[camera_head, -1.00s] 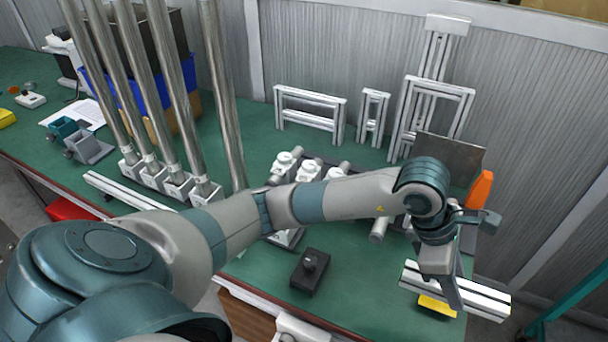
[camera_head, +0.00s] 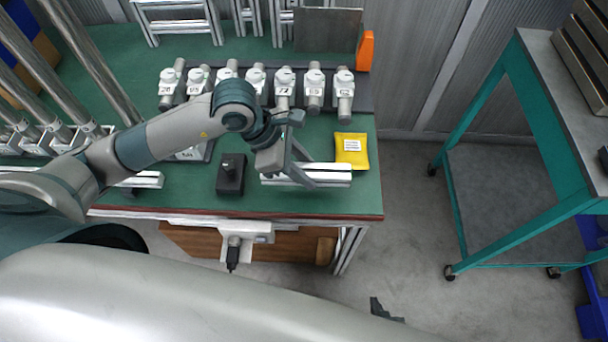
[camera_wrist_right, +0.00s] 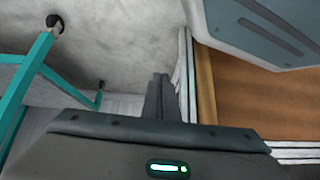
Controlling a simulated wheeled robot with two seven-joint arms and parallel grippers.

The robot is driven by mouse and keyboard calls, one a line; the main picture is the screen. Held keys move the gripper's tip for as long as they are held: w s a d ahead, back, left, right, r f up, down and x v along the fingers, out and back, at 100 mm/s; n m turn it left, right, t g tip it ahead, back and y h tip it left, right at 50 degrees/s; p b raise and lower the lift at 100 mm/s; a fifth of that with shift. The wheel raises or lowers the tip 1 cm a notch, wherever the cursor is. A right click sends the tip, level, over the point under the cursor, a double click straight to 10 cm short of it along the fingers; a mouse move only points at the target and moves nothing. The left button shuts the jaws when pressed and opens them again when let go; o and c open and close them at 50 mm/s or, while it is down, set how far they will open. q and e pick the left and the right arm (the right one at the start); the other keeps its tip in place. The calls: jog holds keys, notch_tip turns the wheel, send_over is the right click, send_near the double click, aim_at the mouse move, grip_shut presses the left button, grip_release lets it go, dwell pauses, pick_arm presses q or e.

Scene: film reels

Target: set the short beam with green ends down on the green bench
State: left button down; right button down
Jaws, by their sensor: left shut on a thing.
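My left gripper (camera_head: 300,176) is shut on a short silver beam (camera_head: 334,174), gripped near its middle and lying left to right in the head view. No green ends can be made out on it. The beam is over the front right part of the green bench (camera_head: 290,203); I cannot tell whether it touches the top. My right gripper is low in front of the bench, its dark tip showing in the head view (camera_head: 385,310). In the right wrist view its fingers (camera_wrist_right: 158,97) are together, with nothing seen between them.
A yellow pouch (camera_head: 351,150) lies just behind the beam's right end. A black box with a knob (camera_head: 231,174) stands left of it. Several labelled grey fittings (camera_head: 284,80) line the rack behind. A green-framed cart (camera_head: 541,130) stands right, across open floor.

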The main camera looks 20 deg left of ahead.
pick_arm(q)
jog(key=shift+s+a+f, duration=0.1)
jog(key=shift+a, duration=0.05)
